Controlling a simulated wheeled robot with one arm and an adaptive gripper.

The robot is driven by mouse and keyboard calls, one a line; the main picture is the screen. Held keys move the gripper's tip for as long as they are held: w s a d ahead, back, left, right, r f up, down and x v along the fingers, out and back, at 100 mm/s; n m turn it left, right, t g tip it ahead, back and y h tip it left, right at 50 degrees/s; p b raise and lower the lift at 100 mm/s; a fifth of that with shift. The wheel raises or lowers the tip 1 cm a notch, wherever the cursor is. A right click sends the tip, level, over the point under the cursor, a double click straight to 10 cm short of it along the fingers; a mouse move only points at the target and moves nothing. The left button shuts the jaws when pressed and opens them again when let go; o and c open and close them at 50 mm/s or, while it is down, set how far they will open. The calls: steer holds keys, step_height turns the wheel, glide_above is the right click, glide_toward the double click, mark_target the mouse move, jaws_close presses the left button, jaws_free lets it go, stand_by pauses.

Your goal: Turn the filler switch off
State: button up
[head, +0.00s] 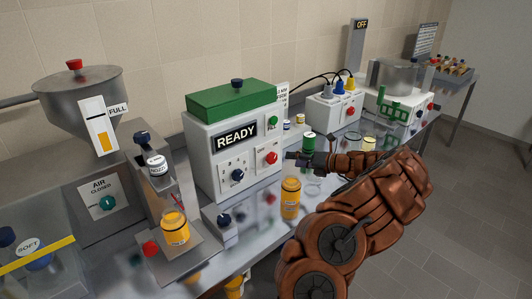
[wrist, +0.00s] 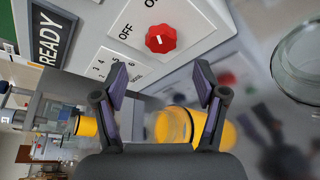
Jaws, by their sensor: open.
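A white machine (head: 205,160) with a green top shows READY on its display (head: 236,135). Low on its front is a red knob (head: 271,158), the likely filler switch. In the wrist view the red knob (wrist: 160,39) sits on a white plate beside an OFF label (wrist: 126,32); a second label is cut off at the top edge. My gripper (head: 292,158) is just right of the knob in the head view. In the wrist view my gripper (wrist: 162,80) is open and empty, its fingers below the knob, apart from it.
A yellow jar (head: 290,200) stands on the bench below my gripper; a yellow jar (wrist: 176,125) also shows between the fingers. A blue selector knob (head: 237,175) is left of the red one. A green-lidded jar (head: 309,143) and clear glass (head: 313,185) stand close by.

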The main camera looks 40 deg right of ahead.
mark_target(275, 157)
steer(key=shift+p+x, duration=0.9)
steer(key=shift+x, duration=3.25)
steer(key=shift+d, duration=0.15)
steer(key=c, duration=1.1)
